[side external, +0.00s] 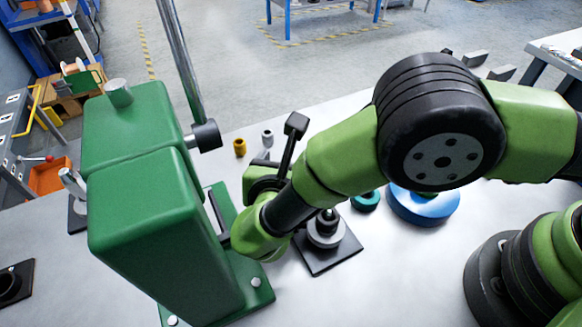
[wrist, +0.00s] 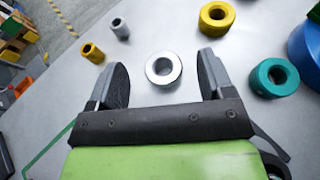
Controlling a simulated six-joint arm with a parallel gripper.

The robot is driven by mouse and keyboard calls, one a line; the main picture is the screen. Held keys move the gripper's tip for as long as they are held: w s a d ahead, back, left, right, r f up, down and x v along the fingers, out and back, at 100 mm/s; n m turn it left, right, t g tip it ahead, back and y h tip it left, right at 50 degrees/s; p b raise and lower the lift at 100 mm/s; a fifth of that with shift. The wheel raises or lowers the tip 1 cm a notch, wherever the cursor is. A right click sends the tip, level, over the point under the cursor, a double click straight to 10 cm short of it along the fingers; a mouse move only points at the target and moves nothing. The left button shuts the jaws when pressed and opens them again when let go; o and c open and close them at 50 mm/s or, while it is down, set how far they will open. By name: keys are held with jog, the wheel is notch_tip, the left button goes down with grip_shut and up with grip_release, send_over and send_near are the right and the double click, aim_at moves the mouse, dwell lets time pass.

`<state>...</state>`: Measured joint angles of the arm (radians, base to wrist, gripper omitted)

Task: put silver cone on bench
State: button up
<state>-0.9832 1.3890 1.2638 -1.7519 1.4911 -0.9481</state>
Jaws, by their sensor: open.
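A silver round piece with a central hole (wrist: 163,68), which looks like the silver cone seen from above, sits on the grey bench (wrist: 160,30) in the wrist view. My gripper (wrist: 162,61) is open, with one finger on each side of the piece and a gap to both. I cannot tell how far the fingers are above the bench. In the side external view the silver piece is hidden by my arm or the green machine, and my fingers are mostly hidden too. The bench also shows there as a pale surface (side external: 400,270).
A green machine (side external: 150,190) stands close to my wrist. A yellow ring (wrist: 217,17), a teal ring (wrist: 275,78) and a blue disc (side external: 425,207) lie to the right. Small yellow (wrist: 93,52) and grey (wrist: 119,27) cylinders stand left. A stepped grey post (side external: 326,230) stands on a black plate.

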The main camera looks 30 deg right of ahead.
notch_tip(320, 180, up, 5)
dwell(0.3)
jog(key=s+d+r+m+g+y, duration=0.2)
jog(key=s+d+r+m+g, duration=0.2)
jog(key=d+r+m+g, duration=0.75)
jog(key=s+d+r+m+t+y, duration=0.3)
jog(key=s+m, duration=0.4)
jog(key=m, duration=0.3)
jog(key=s+d+r+m+t+y, duration=0.4)
jog(key=s+r+m, duration=0.3)
jog(key=m, duration=0.4)
jog(key=shift+s+d+r+t+y, duration=0.25)
jog(key=shift+s+t+y, duration=0.1)
jog(key=shift+t+y, duration=0.25)
